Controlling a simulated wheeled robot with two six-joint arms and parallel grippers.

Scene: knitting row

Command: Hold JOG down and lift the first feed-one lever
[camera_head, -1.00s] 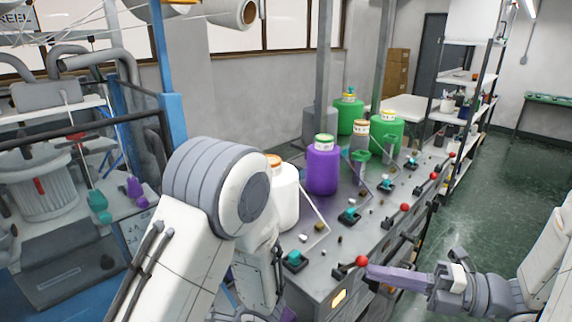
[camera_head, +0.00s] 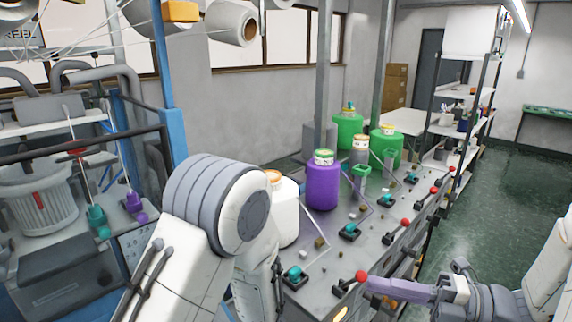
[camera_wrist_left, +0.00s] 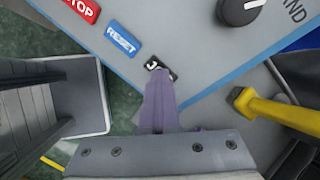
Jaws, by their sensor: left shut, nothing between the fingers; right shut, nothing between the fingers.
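In the left wrist view, the black JOG button (camera_wrist_left: 171,73) is on the grey panel, its white lettering partly hidden by my left gripper (camera_wrist_left: 157,84). That gripper is shut with purple fingers, its tips at the button; I cannot tell whether it is pressed. In the head view my left arm hides the left gripper. The nearest red-knobbed lever (camera_head: 361,277) stands at the front edge of the knitting row's bench. My right gripper (camera_head: 374,283) is shut and empty, its tip right beside and slightly below the red knob, apparently touching or nearly so.
A blue RESET button (camera_wrist_left: 122,40), red STOP button (camera_wrist_left: 83,8), black knob (camera_wrist_left: 238,10) and yellow handle (camera_wrist_left: 262,104) surround JOG. On the bench (camera_head: 330,270) are a white cone (camera_head: 287,215), purple cone (camera_head: 322,187) and several other red-knobbed levers (camera_head: 405,222). Green floor is free at right.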

